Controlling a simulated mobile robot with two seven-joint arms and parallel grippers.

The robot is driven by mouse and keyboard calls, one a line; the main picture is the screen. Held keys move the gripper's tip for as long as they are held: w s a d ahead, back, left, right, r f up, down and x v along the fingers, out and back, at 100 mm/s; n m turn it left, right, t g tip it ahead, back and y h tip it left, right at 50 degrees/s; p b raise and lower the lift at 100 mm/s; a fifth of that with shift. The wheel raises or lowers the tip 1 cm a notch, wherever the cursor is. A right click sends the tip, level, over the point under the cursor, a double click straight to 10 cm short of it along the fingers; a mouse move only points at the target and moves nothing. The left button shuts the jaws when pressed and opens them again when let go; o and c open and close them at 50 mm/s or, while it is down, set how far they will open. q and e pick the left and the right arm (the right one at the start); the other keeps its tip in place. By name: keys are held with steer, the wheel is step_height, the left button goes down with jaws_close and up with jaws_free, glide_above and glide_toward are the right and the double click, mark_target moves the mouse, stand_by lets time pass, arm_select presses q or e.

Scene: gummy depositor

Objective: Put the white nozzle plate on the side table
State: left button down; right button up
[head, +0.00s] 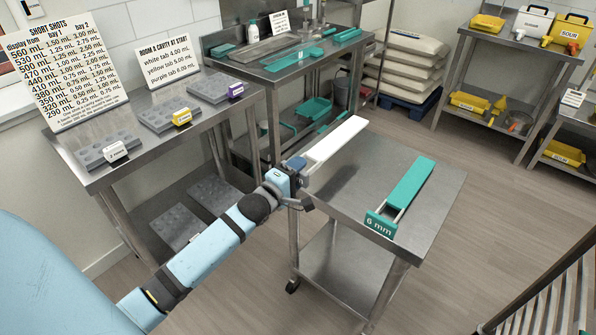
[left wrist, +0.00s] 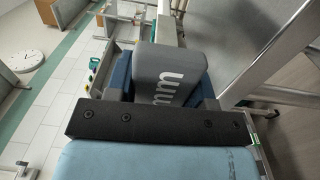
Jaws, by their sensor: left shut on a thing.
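The white nozzle plate (head: 335,139) is a long flat white bar with a grey end tab (left wrist: 170,72) marked "mm". My left gripper (head: 294,167) is shut on this tab, which sits between its blue fingers in the left wrist view (left wrist: 165,88). The plate points away from the gripper, over the back left edge of the steel side table (head: 355,202). A dark shadow lies on the tabletop beside it, and the plate looks raised above the surface. My right gripper is not in view.
A teal plate (head: 411,183) marked "6 mm" lies on the right part of the side table. The tabletop left of it is bare. A steel bench (head: 130,165) with grey moulds stands at left, another bench (head: 300,75) behind. Stacked sacks (head: 408,58) stand at the back.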

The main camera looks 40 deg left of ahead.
arm_select(q)
steer(key=shift+f+b, duration=1.55)
steer(key=shift+f, duration=2.6)
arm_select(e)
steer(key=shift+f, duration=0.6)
arm_select(q)
steer(key=shift+c, duration=2.1)
jaws_free()
steer(key=s+a, duration=0.1)
steer(key=s, duration=1.2)
steer(key=shift+s+f+p, duration=0.15)
steer(key=shift+s+p, duration=0.25)
steer(key=shift+p, duration=0.05)
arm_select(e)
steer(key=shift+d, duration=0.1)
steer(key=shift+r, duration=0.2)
